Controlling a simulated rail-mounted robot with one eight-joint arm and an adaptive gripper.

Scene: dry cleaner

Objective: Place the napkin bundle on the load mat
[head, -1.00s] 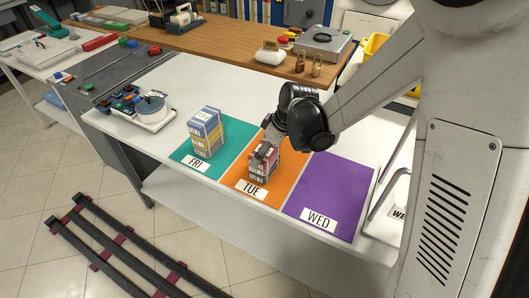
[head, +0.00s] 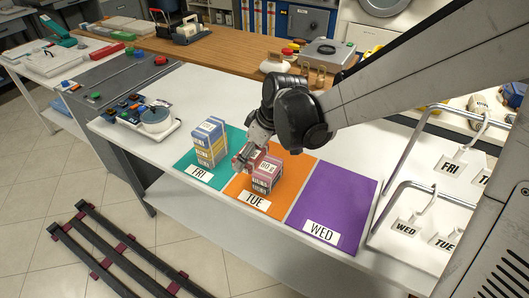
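A red, grey and white stacked bundle (head: 266,176) stands upright on the orange TUE mat (head: 240,188). A blue, yellow and grey stacked bundle (head: 210,142) stands on the teal FRI mat (head: 183,164). The purple WED mat (head: 335,200) is bare. Which bundle is the napkin one, and which mat is the load mat, the view does not tell. My gripper (head: 241,161) points down at the left of the red bundle, between the two bundles. Its fingers are small and partly lost against the bundle; I cannot tell whether they touch it or how wide they are.
Metal rails with hanging day tags (head: 408,226) stand right of the purple mat. A device with a round dish (head: 156,117) is at the table's left. The white table strip behind the mats is clear.

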